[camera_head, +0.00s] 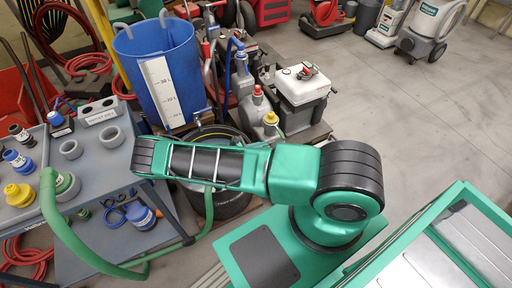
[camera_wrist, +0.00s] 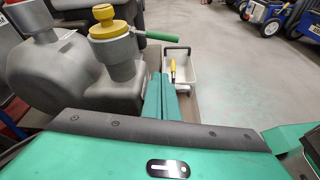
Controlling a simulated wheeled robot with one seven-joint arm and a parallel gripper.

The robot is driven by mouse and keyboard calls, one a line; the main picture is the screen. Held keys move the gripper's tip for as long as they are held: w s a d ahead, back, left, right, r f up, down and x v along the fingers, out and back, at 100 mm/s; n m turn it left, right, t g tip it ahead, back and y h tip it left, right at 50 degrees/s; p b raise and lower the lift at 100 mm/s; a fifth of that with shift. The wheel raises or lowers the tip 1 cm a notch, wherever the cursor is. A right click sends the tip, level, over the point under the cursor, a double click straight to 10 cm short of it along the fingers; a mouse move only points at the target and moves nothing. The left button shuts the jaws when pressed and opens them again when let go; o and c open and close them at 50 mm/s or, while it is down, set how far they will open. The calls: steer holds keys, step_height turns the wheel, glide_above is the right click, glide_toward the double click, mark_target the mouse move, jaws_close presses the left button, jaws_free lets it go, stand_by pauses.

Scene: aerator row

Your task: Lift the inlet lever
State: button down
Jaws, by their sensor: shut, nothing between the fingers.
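In the wrist view a green-handled lever (camera_wrist: 160,36) sticks out to the right from the neck of a grey metal body (camera_wrist: 55,75). The lever looks close to level. My gripper (camera_wrist: 164,76) shows as two green fingers pressed together, empty, below the lever in the picture and right of the grey body. I cannot tell its exact depth from the lever. In the head view a grey body with a yellow cap (camera_head: 271,118) stands behind my arm; my gripper is hidden there.
A white bin (camera_wrist: 188,70) with a yellow-handled tool stands beyond my fingers. In the head view a blue tank (camera_head: 182,60) and a white-topped box (camera_head: 302,85) stand near my arm. A grey bench (camera_head: 95,165) with fittings and a green hose (camera_head: 60,228) is left. Open floor lies right.

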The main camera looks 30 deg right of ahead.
mark_target(279, 132)
steer(key=d+r, duration=0.2)
steer(key=d, duration=0.4)
steer(key=shift+s, duration=0.4)
